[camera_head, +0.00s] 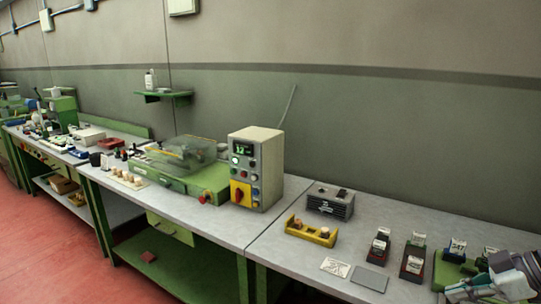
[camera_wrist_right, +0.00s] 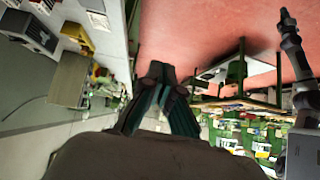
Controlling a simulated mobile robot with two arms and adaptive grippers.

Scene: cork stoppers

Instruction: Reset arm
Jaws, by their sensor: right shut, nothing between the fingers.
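My right gripper (camera_head: 456,291) is at the bottom right corner of the head view, at the front edge of the grey bench, with its arm coming in from the right edge. In the right wrist view its dark fingers (camera_wrist_right: 160,72) meet at the tips, shut and empty. Nothing is held. My left gripper does not show in the head view. A yellow tray (camera_head: 290,221) with brown cork stoppers (camera_head: 325,232) stands on the bench, to the left of my right gripper and apart from it.
Small dark and red holders with labels (camera_head: 411,264) stand left of my right arm, and a green fixture (camera_head: 447,272) is close by it. A grey plate (camera_head: 369,278) lies at the front. A black box (camera_head: 330,200) and a control box (camera_head: 256,168) stand farther back.

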